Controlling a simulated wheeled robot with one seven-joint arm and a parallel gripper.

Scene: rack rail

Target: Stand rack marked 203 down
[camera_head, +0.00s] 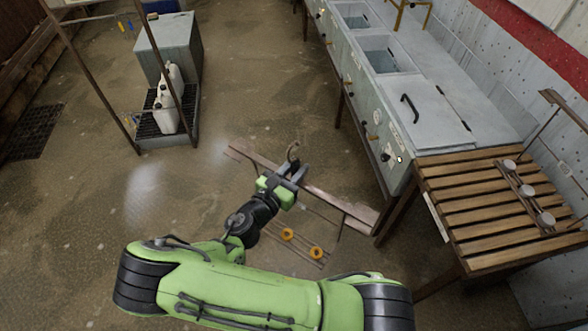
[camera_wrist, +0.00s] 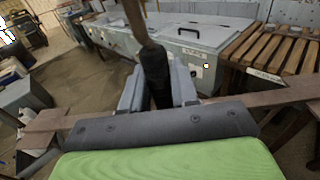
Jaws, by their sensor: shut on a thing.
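My gripper (camera_head: 290,171) is shut on the dark upright stem of a rack, and the stem's hooked top (camera_head: 293,152) rises above the fingers. In the wrist view the stem (camera_wrist: 150,55) stands between the two fingers (camera_wrist: 158,88). Below my arm in the head view are thin bars with two orange round pieces (camera_head: 287,234), which look like the lower part of this held rack. My arm hides part of it. A brown rail (camera_head: 335,201) runs behind and beneath the gripper. I cannot read a number 203 on anything.
A slatted wooden table (camera_head: 475,213) at right bears another rack (camera_head: 526,190) with grey round pieces; its near left slats are bare. A long grey sink counter (camera_head: 435,95) adjoins it. White jugs (camera_head: 166,108) stand on a grate at upper left. Open floor lies between.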

